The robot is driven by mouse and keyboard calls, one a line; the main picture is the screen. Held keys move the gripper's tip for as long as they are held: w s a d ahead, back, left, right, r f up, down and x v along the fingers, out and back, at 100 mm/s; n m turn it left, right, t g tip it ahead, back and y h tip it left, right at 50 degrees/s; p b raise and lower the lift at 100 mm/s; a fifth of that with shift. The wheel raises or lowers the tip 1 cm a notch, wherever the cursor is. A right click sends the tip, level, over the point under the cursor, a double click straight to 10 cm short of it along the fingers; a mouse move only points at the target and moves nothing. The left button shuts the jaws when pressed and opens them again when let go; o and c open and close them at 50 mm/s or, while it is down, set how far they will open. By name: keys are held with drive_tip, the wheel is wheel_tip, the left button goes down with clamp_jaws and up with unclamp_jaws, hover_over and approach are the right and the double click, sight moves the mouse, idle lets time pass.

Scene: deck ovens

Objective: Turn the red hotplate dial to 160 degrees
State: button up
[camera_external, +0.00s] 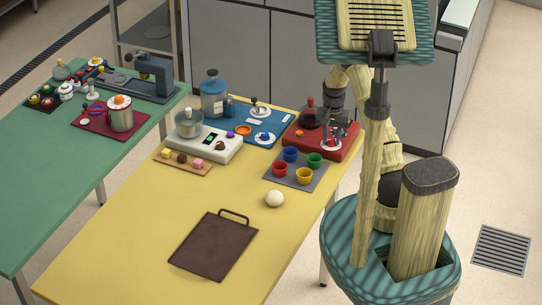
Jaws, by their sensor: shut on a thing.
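The red hotplate (304,147) stands at the back right corner of the yellow table. A dark round vessel (309,118) stands on its left part. Its dial (331,145) is a pale disc with a red part, on the right part of the hotplate. My gripper (333,137) points down over the dial and is shut on it. My fingers hide part of the dial, and its marks are too small to read.
The blue unit (259,121) and white unit (229,152) with a pot stand left of the hotplate. A grey mat (293,179) with several coloured cups lies in front. A pale ball (275,198) and brown board (213,250) lie nearer. The table's front left is clear.

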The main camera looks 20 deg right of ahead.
sight(331, 139)
drive_tip(key=shift+m, duration=0.5)
drive_tip(key=o, duration=1)
drive_tip(key=shift+c, duration=0.2)
wheel_tip(331, 139, up, 18)
drive_tip(key=b, duration=0.1)
drive_tip(key=shift+f, duration=0.25)
